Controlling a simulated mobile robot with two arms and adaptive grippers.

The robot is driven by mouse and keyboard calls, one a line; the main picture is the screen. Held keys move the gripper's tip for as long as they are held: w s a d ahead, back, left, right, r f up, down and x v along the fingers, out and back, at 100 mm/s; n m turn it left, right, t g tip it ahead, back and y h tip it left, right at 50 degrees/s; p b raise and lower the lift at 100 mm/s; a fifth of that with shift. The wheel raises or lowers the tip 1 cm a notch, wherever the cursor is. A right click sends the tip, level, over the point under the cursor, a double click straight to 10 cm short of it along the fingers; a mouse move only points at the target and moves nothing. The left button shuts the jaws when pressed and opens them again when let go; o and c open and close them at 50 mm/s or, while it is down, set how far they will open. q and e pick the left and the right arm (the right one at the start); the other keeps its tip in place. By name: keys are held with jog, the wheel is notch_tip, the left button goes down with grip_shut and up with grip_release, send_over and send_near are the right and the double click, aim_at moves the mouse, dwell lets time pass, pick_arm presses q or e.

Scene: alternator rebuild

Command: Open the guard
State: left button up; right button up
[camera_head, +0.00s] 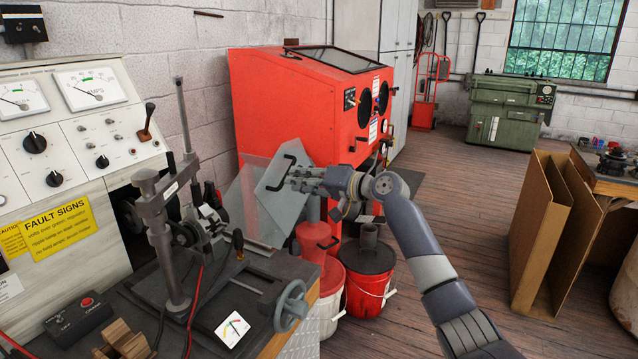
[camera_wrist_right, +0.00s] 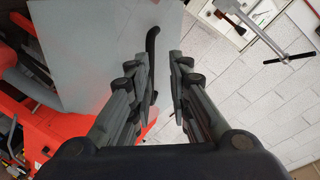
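The guard is a grey-blue see-through panel (camera_head: 282,205), standing tilted beyond the bench machine, with a second clear pane (camera_head: 245,200) beside it. A black bar handle (camera_head: 280,173) is on its face. My right gripper (camera_head: 292,178) is at the handle, reaching in from the right. In the right wrist view the panel (camera_wrist_right: 95,45) fills the upper left. The black handle (camera_wrist_right: 153,45) runs between the fingers of the right gripper (camera_wrist_right: 160,70), nearer the left finger. The fingers are apart, with a gap on the right; contact is unclear. My left gripper is not in view.
A red blasting cabinet (camera_head: 290,110) stands behind the guard. Red (camera_head: 370,275) and white (camera_head: 331,300) buckets stand below my right arm. The floor to the right is clear up to the cardboard (camera_head: 545,230).

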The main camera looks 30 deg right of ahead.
jog(key=v, duration=0.6)
jog(key=shift+f, duration=0.1)
jog(key=shift+w, duration=0.1)
jog(key=shift+c, duration=0.5)
